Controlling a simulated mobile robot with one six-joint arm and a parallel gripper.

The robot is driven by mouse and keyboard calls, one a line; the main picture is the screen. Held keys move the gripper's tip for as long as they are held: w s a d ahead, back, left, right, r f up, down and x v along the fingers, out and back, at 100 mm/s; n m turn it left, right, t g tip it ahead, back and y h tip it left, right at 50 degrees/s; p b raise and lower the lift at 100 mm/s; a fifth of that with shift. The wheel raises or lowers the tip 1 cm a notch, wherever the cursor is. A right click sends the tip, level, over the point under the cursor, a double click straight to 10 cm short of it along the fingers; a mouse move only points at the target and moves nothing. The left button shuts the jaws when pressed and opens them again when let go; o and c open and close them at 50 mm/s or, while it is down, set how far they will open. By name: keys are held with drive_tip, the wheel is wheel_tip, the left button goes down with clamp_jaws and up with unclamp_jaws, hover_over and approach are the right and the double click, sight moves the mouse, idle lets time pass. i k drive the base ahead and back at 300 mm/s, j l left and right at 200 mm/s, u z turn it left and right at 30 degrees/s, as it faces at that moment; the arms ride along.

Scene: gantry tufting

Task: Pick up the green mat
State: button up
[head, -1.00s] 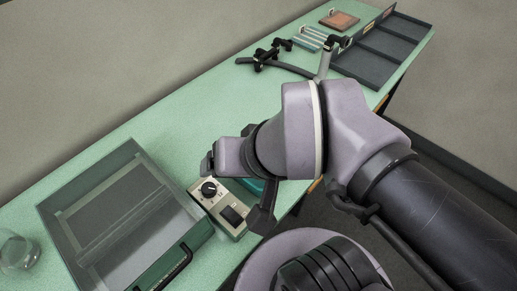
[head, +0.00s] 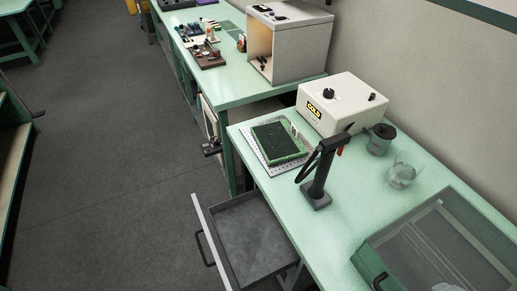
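A dark green rectangular piece with a brighter green edge (head: 279,142) lies flat on a white perforated plate (head: 263,157) on the near pale green bench. It looks like the green mat, but I cannot be sure. A smaller flat dark green piece (head: 230,29) lies on the far bench, too small to identify. My gripper is outside the head view.
A black post stand (head: 317,186) rises in front of the perforated plate. A white box marked COLD (head: 342,104), a dark-lidded jar (head: 381,139) and a glass vessel (head: 402,174) stand behind. An open grey drawer (head: 243,244) juts out below.

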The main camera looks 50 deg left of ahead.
sight(279, 141)
drive_tip(key=u, duration=1.7)
drive_tip(key=i+j+u, duration=0.2)
drive_tip(key=u, duration=0.15)
drive_tip(key=i+j+u, duration=0.1)
drive_tip(key=i+u, duration=0.25)
